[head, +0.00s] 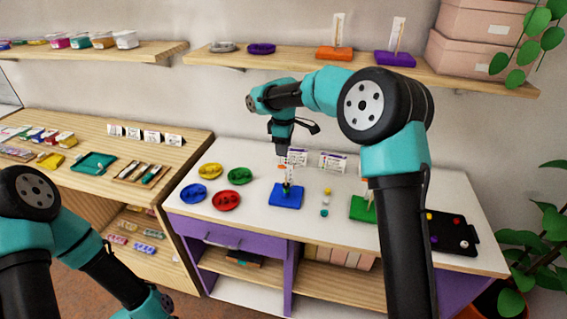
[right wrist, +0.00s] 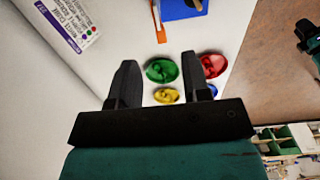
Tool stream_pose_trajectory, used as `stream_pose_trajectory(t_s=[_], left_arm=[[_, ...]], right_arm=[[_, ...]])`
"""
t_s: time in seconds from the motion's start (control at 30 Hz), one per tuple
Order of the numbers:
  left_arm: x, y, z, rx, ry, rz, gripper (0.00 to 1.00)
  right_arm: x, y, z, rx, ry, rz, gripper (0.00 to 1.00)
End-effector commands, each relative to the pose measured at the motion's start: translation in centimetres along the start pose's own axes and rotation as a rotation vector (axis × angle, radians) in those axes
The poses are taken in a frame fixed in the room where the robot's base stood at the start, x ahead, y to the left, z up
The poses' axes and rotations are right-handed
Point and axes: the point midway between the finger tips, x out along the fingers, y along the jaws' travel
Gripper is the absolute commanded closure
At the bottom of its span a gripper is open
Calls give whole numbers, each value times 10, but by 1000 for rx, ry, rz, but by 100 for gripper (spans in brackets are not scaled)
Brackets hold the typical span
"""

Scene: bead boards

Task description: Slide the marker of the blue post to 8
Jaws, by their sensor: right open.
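The blue post's base (head: 287,200) stands on the white table in the middle of the head view. In the right wrist view the blue base (right wrist: 182,9) is cut off by the top edge. A small orange piece, apparently the marker (head: 282,167), shows just above the base; an orange piece also shows beside the base in the right wrist view (right wrist: 158,25). The post's scale and reading are too small to tell. My right gripper (head: 283,153) points down just above the orange piece; its fingers (right wrist: 158,65) are apart and empty.
Yellow (head: 210,171), green (head: 240,175), blue (head: 194,195) and red (head: 226,201) dishes lie left of the post. A green base (head: 361,209) and a black tray (head: 452,240) stand to the right. Printed cards (head: 332,163) stand behind. A shelf (head: 455,76) hangs above.

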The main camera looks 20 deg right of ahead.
Motion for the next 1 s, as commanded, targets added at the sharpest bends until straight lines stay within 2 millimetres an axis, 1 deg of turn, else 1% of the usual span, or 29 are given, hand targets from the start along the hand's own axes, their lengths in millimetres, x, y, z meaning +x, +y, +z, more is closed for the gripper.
stream_pose_trajectory(t_s=[0.03, 0.2, 0.3, 0.43, 0.6, 0.83, 0.87, 1.0], left_arm=[[0, 0, 0, 0, 0, 0, 57], [0, 0, 0, 0, 0, 0, 57], [0, 0, 0, 0, 0, 0, 57], [0, 0, 0, 0, 0, 0, 57], [0, 0, 0, 0, 0, 0, 57], [0, 0, 0, 0, 0, 0, 57], [0, 0, 0, 0, 0, 0, 57], [0, 0, 0, 0, 0, 0, 57]], right_arm=[[9, 0, 1, 0, -3, -3, 56], [35, 0, 1, 1, -1, -3, 56], [49, 0, 0, 0, -1, -3, 56], [62, 0, 0, 0, -1, -1, 56], [69, 0, 0, 1, 0, -1, 56], [69, 0, 0, 1, 0, 0, 56], [69, 0, 0, 1, 0, 0, 58], [69, 0, 0, 0, 0, 0, 72]])
